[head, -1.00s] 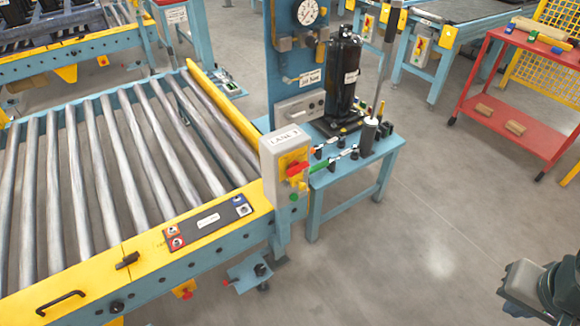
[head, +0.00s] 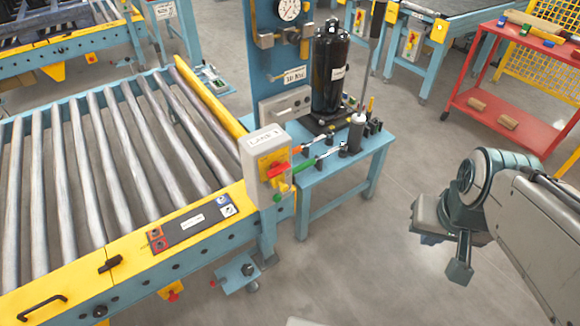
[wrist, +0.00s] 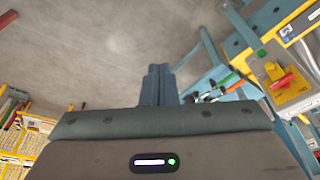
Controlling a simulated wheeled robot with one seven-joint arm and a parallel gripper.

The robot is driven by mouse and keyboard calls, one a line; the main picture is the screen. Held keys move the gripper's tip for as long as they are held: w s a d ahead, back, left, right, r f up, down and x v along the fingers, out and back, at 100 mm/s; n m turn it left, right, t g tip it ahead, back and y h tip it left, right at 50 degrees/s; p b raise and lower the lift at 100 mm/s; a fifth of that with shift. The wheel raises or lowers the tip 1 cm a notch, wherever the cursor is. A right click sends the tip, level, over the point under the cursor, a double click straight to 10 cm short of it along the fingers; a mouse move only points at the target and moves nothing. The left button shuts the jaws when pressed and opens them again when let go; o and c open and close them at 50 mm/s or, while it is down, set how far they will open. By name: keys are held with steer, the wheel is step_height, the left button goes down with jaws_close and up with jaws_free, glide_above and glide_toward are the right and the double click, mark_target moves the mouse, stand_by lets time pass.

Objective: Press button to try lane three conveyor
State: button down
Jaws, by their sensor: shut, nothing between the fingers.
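The grey control box labelled LANE 3 (head: 262,146) stands at the corner of the roller conveyor (head: 100,180). Its yellow front carries a red switch handle (head: 278,170) with a green button (head: 283,187) below it. In the wrist view the box's yellow face (wrist: 294,92) is at the right, with the red handle (wrist: 283,81) and the green button (wrist: 262,53). My gripper (head: 459,272) is over open floor, well right of the box and apart from it. In the wrist view its fingers (wrist: 158,82) are together and empty.
A blue bench (head: 350,170) with a black cylinder (head: 330,70) and hand tools stands just right of the box. A red cart (head: 515,115) is at the back right. The conveyor's yellow front rail holds a dark button panel (head: 190,228). Floor between bench and gripper is clear.

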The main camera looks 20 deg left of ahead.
mark_target(278, 199)
steer(key=w+a+f+m+t+y+b, duration=0.2)
steer(key=w+a+f+m+t+b, duration=0.3)
steer(key=w+a+f+b, duration=0.45)
steer(key=w+a+f+m+t+y+b, duration=0.25)
steer(key=w+a+f+m+b, duration=0.35)
steer(key=a+f+b, duration=0.5)
steer(key=a+f+m+t+h+b, duration=0.1)
steer(key=a+f+m+t+b, duration=0.1)
steer(key=f+m+t+b, duration=0.2)
steer(key=s+a+f+m+t+h+b, duration=0.1)
steer(key=a+f+m+t+h+b, duration=0.1)
steer(key=f+m+b, duration=0.5)
steer(key=a+m+t+b, duration=0.1)
steer(key=m+t+b, duration=0.1)
steer(key=b, duration=0.5)
steer(key=shift+s+a+f+m, duration=0.25)
steer(key=shift+a+m, duration=0.1)
steer(key=shift+m, duration=0.25)
steer(key=shift+t, duration=0.25)
steer(key=w+a+p, duration=0.1)
steer(key=w+a, duration=0.4)
steer(key=a, duration=0.1)
steer(key=shift+w+a, duration=0.35)
steer(key=shift+a, duration=0.05)
